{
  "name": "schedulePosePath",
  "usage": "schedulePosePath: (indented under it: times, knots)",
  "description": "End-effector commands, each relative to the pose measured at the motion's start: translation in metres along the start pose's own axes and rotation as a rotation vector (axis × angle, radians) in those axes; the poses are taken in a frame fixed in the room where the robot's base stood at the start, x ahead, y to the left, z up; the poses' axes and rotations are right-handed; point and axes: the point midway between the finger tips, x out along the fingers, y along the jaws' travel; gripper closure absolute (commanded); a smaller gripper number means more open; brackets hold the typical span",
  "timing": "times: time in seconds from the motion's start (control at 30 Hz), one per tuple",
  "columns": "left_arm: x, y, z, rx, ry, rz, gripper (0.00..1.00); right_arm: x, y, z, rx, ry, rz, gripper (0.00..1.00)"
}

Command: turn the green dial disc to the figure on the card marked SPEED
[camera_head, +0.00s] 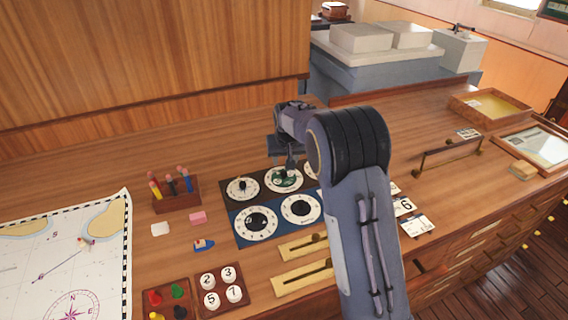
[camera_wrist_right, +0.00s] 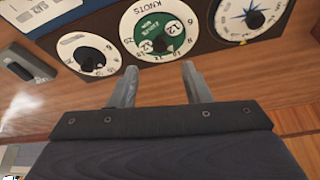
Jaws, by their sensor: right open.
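The green dial disc (camera_head: 284,177) sits in a white ring on the dark dial panel, in the top row. In the right wrist view the green disc (camera_wrist_right: 150,27) carries the word KNOTS on its ring and a dark knob near its centre. My right gripper (camera_wrist_right: 160,78) is open and empty, its two fingers pointing at the disc, one to each side and apart from the knob. In the head view my right gripper (camera_head: 291,160) is over the disc's far edge.
A pen holder (camera_head: 176,194), number discs (camera_head: 221,286) and sliders (camera_head: 302,246) stand nearby.

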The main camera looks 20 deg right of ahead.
Motion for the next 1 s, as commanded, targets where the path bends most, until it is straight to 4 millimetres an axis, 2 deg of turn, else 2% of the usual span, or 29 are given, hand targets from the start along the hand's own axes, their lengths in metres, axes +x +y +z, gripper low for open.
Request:
schedulePosePath:
  times: [0.5,0.87,1.0]
  knots:
    - [-0.018,0.008,-0.009,0.000,0.000,0.000,0.52,0.070,0.000,-0.001,-0.002,-0.002,0.005,0.57]
    - [-0.018,0.008,-0.009,0.000,0.000,0.000,0.52,0.078,-0.001,-0.001,-0.002,0.000,0.003,0.57]
    - [-0.018,0.008,-0.009,0.000,0.000,0.000,0.52,0.077,-0.001,-0.001,-0.002,0.000,0.003,0.74]
